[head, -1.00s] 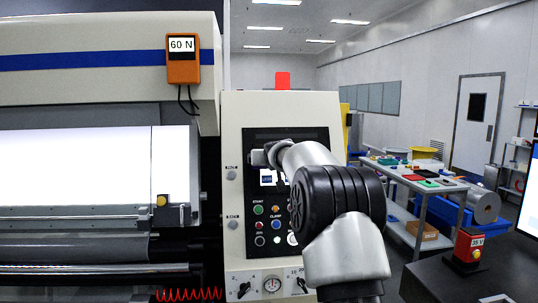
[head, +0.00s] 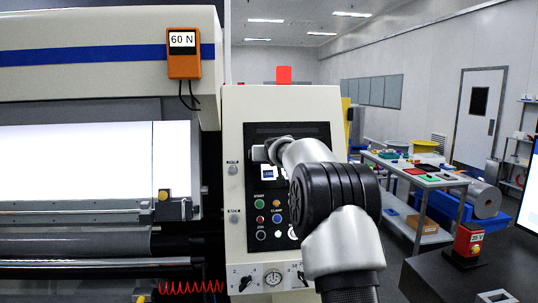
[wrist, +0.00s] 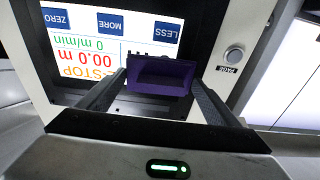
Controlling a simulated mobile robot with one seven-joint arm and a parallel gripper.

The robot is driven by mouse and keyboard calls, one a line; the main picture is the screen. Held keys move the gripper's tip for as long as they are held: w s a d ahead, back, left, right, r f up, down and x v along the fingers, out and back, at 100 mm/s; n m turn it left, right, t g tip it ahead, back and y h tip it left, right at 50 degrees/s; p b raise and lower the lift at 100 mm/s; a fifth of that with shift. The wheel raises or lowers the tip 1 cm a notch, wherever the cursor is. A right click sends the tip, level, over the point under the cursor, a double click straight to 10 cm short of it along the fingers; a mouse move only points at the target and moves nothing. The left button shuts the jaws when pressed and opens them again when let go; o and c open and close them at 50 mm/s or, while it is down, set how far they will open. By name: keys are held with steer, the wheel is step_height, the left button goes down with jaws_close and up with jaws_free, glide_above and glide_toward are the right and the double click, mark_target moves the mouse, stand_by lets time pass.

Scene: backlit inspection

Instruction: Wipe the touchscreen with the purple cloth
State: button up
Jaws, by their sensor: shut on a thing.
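The touchscreen (wrist: 85,45) is lit white on a dark panel and appears upside down in the wrist view. Its blue ZERO, MORE and LESS buttons and red and orange text show. In the head view only a small lit part of the touchscreen (head: 269,172) shows beside my arm. My gripper (wrist: 160,84) is shut on the purple cloth (wrist: 161,76), a folded, block-like pad between its fingers. The cloth overlaps the lower right part of the screen in the wrist view. I cannot tell whether it touches the glass. In the head view my arm hides the cloth.
Coloured buttons (head: 259,204) and dials sit below the screen on the cream control panel (head: 233,130). A round PAGE button (wrist: 234,54) is beside the screen. The large machine with a bright lit sheet (head: 75,165) is on the left. A bench (head: 405,170) stands behind on the right.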

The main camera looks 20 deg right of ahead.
steer(key=shift+w+d+f+p, duration=0.15)
steer(key=shift+w+f+p, duration=0.1)
steer(key=shift+w+p, duration=0.35)
steer(key=shift+s+d, duration=0.25)
steer(key=shift+d, duration=0.7)
steer(key=shift+s+d, duration=0.2)
steer(key=shift+d, duration=0.75)
steer(key=shift+s+d, duration=0.2)
steer(key=shift+d, duration=1.6)
steer(key=shift+a, duration=0.1)
steer(key=shift+w+a+b, duration=0.25)
steer(key=shift+a+b, duration=0.15)
steer(key=shift+a, duration=0.8)
steer(key=shift+w+a+b, duration=0.2)
steer(key=shift+a+b, duration=0.2)
steer(key=shift+a, duration=0.85)
steer(key=shift+w+a+b, duration=0.25)
steer(key=shift+a+b, duration=0.15)
steer(key=shift+a, duration=0.8)
